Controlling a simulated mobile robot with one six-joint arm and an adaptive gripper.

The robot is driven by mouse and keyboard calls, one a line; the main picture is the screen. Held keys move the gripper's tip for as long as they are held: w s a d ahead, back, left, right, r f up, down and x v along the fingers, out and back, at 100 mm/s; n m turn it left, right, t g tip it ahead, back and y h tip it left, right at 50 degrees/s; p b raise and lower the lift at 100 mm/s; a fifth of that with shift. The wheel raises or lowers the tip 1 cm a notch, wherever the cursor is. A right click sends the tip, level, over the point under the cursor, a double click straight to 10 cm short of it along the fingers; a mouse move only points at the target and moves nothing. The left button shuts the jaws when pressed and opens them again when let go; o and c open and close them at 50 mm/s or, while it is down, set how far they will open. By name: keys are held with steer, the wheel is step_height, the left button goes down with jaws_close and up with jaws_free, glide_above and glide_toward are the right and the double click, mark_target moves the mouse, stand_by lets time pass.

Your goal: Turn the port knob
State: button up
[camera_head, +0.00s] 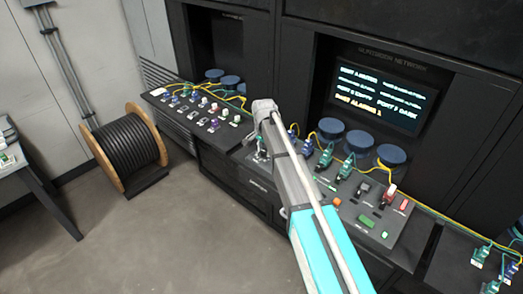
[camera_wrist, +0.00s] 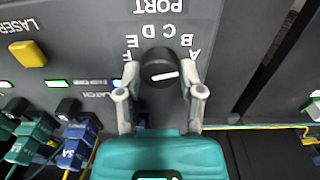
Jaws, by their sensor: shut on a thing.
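The port knob (camera_wrist: 159,66) is a round black dial with a white pointer mark, in the upper middle of the wrist view. Letters A to F and the word PORT are printed around it, upside down in this view. The white mark points to the right and slightly up. My gripper (camera_wrist: 160,80) has one grey finger on each side of the knob and is shut on it. In the head view my arm reaches to the sloped console (camera_head: 350,208), and the knob is hidden behind it.
In the wrist view a yellow LASER button (camera_wrist: 28,54) and green and blue connectors (camera_wrist: 78,140) lie left of the knob. In the head view a screen (camera_head: 380,97) shows lines of text. Blue round caps (camera_head: 358,142) and yellow fibres stand behind the controls. A cable reel (camera_head: 125,145) stands left.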

steer(key=shift+m, duration=1.3)
steer(key=o, duration=1.1)
steer(key=shift+o, duration=0.2)
steer(key=shift+r, duration=0.1)
